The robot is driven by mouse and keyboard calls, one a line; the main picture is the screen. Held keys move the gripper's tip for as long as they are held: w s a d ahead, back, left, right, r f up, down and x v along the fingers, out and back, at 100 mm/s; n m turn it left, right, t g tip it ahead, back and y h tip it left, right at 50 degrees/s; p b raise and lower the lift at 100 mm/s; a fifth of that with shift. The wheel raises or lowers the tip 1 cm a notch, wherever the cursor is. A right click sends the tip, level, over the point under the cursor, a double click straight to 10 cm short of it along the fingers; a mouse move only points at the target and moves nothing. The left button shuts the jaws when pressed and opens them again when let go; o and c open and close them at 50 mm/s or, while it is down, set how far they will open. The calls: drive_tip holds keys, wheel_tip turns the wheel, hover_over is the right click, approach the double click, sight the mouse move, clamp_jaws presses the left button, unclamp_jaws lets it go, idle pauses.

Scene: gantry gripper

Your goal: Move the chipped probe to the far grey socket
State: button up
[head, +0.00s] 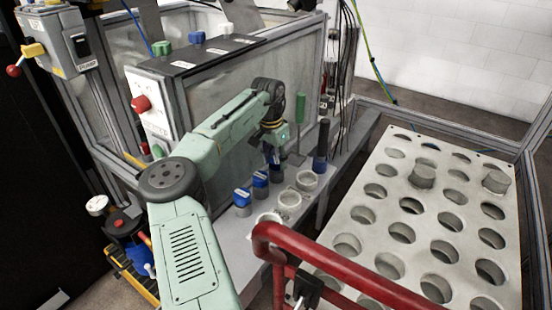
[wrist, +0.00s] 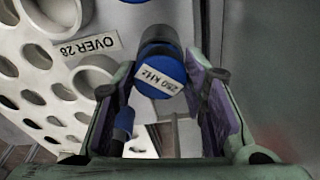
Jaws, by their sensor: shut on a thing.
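My gripper (head: 272,148) is over the narrow bench, shut on a blue-capped probe (head: 276,168). In the wrist view the probe (wrist: 160,78) sits between the purple-padded fingertips (wrist: 159,66), its cap labelled 250 kHz and its dark body pointing away. I cannot make out a chip on it, nor whether its lower end touches the bench. Two more blue-capped probes (head: 260,184) (head: 242,198) stand upright to its left.
A tall dark blue post (head: 320,150) and a green-handled tool (head: 299,121) stand behind the sockets. A red rail (head: 335,265) crosses in front. A white perforated plate (head: 460,205) fills the right. A glazed cabinet (head: 215,95) stands behind my arm.

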sight(274, 161)
drive_tip(key=shift+f, duration=0.1)
drive_tip(key=o, duration=1.1)
drive_tip(key=shift+c, duration=0.2)
drive_tip(key=shift+s+a+r+b, duration=0.1)
drive_tip(key=shift+r+b, duration=0.1)
drive_tip(key=shift+r, duration=1.1)
drive_tip(key=shift+s+a+r+b, duration=0.15)
drive_tip(key=shift+r+b, duration=0.1)
drive_tip(key=shift+r, duration=1.05)
drive_tip(key=shift+s+a+r+b, duration=0.1)
drive_tip(key=shift+r+b, duration=0.1)
drive_tip(key=shift+r, duration=1.1)
